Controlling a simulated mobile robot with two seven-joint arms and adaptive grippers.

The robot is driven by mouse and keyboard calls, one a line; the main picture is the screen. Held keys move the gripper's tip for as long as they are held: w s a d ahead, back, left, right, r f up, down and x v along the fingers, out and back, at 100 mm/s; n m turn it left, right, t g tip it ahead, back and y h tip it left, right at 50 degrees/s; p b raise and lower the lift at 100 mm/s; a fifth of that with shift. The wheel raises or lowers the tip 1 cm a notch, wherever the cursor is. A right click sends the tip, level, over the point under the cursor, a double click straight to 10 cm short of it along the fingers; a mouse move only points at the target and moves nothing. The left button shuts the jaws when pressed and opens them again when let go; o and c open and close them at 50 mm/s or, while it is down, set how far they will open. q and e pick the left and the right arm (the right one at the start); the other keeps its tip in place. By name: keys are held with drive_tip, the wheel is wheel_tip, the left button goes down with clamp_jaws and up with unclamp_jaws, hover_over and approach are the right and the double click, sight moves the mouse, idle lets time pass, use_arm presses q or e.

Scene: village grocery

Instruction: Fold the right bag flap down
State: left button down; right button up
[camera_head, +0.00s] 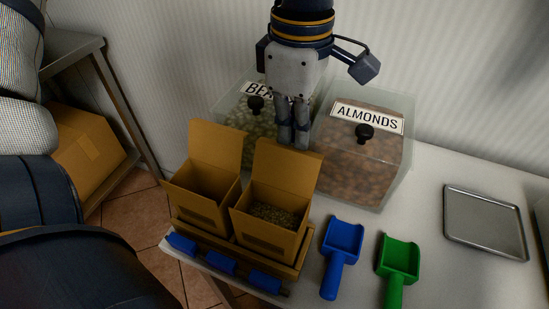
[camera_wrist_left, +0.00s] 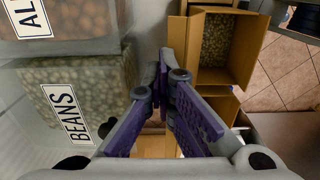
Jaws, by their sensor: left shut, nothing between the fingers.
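The right bag (camera_head: 268,238) is an open cardboard box with small greenish-brown beans inside; its flap (camera_head: 287,172) stands upright at the back. The left bag (camera_head: 200,205) stands beside it, its flap (camera_head: 215,147) also upright. My left gripper (camera_head: 293,143) points down, shut and empty, behind the right bag's flap, close to its top edge; I cannot tell whether it touches. In the left wrist view my fingertips (camera_wrist_left: 165,62) lie beside the right bag (camera_wrist_left: 238,45), whose beans show. My right gripper is not in view.
Clear bins of beans (camera_head: 240,115) and almonds (camera_head: 362,165) stand behind the bags. The bags sit in a wooden holder (camera_head: 225,248) with blue tabs. A blue scoop (camera_head: 342,240), a green scoop (camera_head: 398,260) and a metal tray (camera_head: 485,222) lie to the right.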

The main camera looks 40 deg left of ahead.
use_arm(q)
drive_tip(key=shift+s+f, duration=0.15)
drive_tip(key=shift+f, duration=0.15)
drive_tip(key=shift+f, duration=0.7)
drive_tip(key=shift+r, duration=0.35)
wheel_tip(320, 180, up, 6)
drive_tip(key=w, duration=0.1)
drive_tip(key=shift+w+a, duration=0.2)
drive_tip(key=shift+w, duration=0.15)
